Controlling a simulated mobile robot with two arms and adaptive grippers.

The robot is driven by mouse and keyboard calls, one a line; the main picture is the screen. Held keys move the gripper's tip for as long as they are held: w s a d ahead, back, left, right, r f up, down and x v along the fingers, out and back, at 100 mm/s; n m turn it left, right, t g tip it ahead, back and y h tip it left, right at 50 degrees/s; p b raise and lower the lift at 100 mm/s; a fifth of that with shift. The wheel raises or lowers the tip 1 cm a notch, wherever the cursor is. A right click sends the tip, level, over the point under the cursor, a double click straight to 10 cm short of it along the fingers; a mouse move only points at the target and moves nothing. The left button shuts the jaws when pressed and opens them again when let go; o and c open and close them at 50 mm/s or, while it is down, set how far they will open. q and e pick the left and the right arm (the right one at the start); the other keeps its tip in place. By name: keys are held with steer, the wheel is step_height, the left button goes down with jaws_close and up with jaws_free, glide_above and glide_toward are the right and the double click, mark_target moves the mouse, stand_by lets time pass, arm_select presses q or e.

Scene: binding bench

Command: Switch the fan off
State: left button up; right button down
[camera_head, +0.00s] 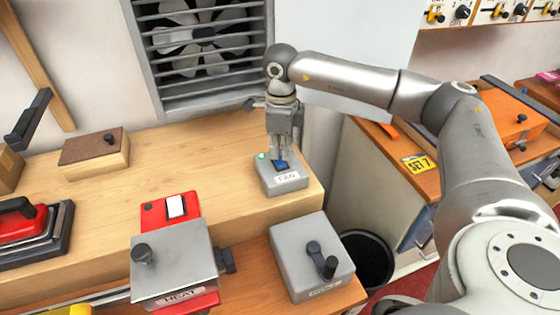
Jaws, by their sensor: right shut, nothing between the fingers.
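The fan control is a grey box (285,182) labelled FAN on the right end of the wooden bench shelf. It has a blue rocker switch (281,165) on top and a green light (262,156) at its back left corner. My right gripper (279,160) points down over the box, shut and empty, with its fingertips at the blue switch. I cannot tell whether they touch it. The fan (200,38) sits behind a grey louvred grille in the wall; a still frame does not show whether it turns. My left gripper is not in view.
A red HEAT unit (158,214) with a white switch and a grey box with a black crank (312,262) stand in front. A wooden block with a knob (95,155) is at left. A dark bin (367,258) stands right of the bench. Bench between is clear.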

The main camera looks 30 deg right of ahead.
mark_target(281, 163)
steer(key=shift+s+f+b, duration=0.1)
steer(key=shift+f+b, duration=0.75)
steer(key=shift+f, duration=0.4)
stand_by(0.3)
steer(key=shift+r, duration=0.1)
steer(key=shift+r+p, duration=0.75)
steer(key=shift+r, duration=0.15)
steer(key=shift+r+p, duration=1.5)
steer(key=shift+r, duration=1.05)
